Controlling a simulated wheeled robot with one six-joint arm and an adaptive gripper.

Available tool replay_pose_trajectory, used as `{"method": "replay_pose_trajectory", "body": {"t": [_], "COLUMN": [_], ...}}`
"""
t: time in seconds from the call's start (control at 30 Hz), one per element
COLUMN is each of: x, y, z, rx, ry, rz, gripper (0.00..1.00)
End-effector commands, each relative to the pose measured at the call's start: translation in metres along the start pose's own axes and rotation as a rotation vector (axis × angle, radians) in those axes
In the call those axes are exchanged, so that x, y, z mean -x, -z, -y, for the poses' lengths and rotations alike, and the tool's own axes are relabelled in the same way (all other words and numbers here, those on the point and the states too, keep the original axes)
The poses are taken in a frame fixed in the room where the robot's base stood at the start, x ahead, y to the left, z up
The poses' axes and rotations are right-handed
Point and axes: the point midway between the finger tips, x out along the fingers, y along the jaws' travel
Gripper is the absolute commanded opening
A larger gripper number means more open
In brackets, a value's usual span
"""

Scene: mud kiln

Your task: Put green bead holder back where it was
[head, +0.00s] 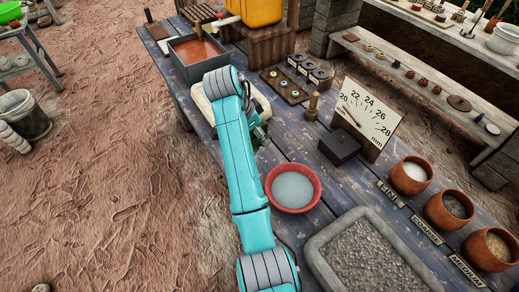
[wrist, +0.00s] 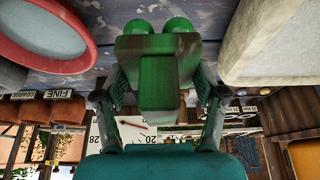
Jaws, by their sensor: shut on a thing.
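The green bead holder (wrist: 158,58) fills the top middle of the wrist view, a worn green block with two rounded green ends. My gripper (wrist: 158,88) is shut on it, with one finger on each side. In the head view my gripper (head: 262,132) is partly hidden behind my arm, over the plank table between the cream basin and the red bowl. I cannot make out the holder there. The wrist view does not clearly show whether the holder touches the table.
A red bowl (head: 293,190) of pale material stands close to my gripper. A cream basin (head: 262,102) is partly behind my arm. A dial gauge (head: 369,116), a small bead board (head: 286,86) and a wooden peg (head: 312,104) stand beyond. A gravel tray (head: 318,262) and clay pots (head: 410,177) lie right.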

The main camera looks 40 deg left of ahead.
Motion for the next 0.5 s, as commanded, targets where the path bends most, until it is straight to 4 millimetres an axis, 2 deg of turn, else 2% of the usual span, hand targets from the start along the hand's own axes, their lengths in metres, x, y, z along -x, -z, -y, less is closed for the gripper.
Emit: {"method": "replay_pose_trajectory", "body": {"t": [0.1, 0.33, 0.5], "x": [-0.016, -0.035, -0.06], "y": [-0.007, -0.014, -0.024], "z": [0.0, 0.0, 0.0], "rx": [0.001, 0.001, 0.001], "ry": [0.0, 0.0, 0.0], "rz": [0.0, 0.001, 0.001], "gripper": [0.33, 0.33, 0.33]}}
